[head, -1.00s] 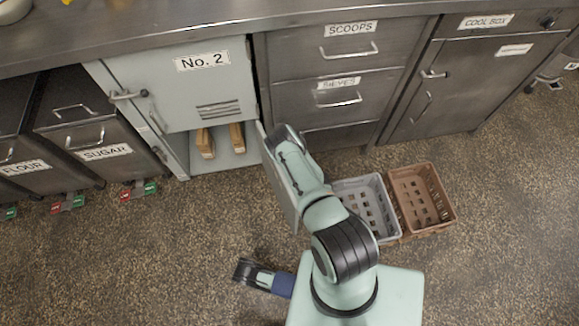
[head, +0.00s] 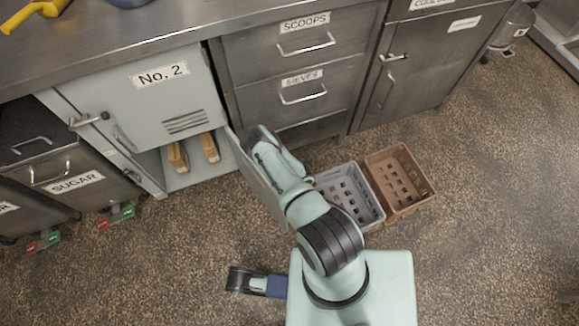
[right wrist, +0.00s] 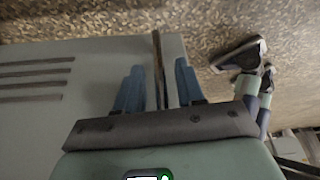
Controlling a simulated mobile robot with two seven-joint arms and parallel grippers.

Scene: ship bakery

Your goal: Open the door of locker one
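The pale green locker has an upper door labelled No. 2 (head: 150,85), which is closed. Below it the lower compartment is open, and its door (head: 258,183), whose label I cannot see, stands swung out to the right. My right gripper (head: 262,148) is at this door in the head view. In the right wrist view its two blue fingers (right wrist: 158,88) stand on either side of the door's edge (right wrist: 158,65), with gaps showing. My left gripper (head: 240,280) hangs low over the floor, away from the locker; its finger opening is unclear.
Two wooden items (head: 178,157) stand inside the compartment. A grey crate (head: 350,192) and a brown crate (head: 400,180) sit on the floor right of the door. The floor in front of the locker is clear.

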